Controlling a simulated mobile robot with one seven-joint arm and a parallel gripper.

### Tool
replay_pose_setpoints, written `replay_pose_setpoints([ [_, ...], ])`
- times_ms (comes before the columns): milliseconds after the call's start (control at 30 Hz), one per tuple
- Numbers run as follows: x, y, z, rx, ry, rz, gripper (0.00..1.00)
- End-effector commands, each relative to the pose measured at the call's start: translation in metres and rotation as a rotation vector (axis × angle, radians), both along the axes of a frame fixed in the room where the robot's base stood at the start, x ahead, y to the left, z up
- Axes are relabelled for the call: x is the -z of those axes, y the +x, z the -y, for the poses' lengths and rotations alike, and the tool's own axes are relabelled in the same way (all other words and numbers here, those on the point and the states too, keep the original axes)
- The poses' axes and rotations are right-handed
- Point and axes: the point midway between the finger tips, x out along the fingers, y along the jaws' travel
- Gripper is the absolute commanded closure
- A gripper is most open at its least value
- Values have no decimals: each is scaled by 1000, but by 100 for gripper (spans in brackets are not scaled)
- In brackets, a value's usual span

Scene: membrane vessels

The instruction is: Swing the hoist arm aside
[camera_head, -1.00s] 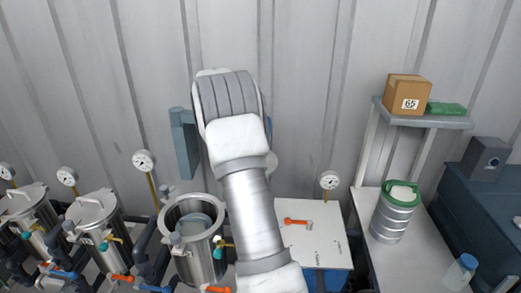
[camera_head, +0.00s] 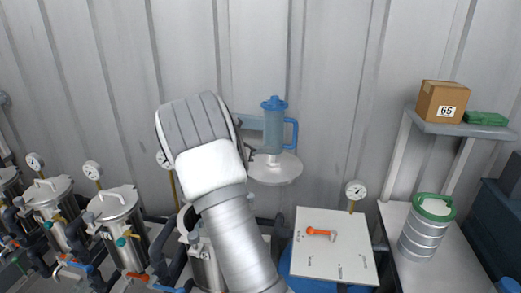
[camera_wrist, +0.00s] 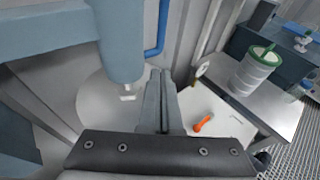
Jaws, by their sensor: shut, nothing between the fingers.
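In the head view the hoist arm shows as a blue-grey horizontal beam (camera_head: 252,122), partly hidden behind my arm. A blue cylinder (camera_head: 274,130) with a cap and a side handle hangs at its right end, above a round white lid (camera_head: 274,170). In the wrist view the beam (camera_wrist: 45,28) crosses the upper left, with the cylinder (camera_wrist: 118,40) and the lid (camera_wrist: 95,100) beside my fingers. My gripper (camera_wrist: 161,74) is shut and empty, just right of the cylinder; I cannot tell whether it touches. My wrist hides most of it in the head view.
Steel vessels (camera_head: 118,222) with gauges and pipes stand in a row at left; one lies partly behind my arm. A white panel with an orange handle (camera_head: 320,233) is at lower right. Beyond it are a bench with a green-rimmed canister (camera_head: 420,235) and a shelf (camera_head: 460,127).

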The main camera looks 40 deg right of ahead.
Motion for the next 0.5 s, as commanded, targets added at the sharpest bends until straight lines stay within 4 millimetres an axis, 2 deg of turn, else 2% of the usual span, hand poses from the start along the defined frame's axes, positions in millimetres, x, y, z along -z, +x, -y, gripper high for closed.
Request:
replay_pose_setpoints([
  [33,4,-1,13,6,-1,-2,100],
  [200,14,2,46,4,1,0,100],
  [400,13,4,73,3,1,2,100],
  [500,13,4,80,2,0,3,100],
])
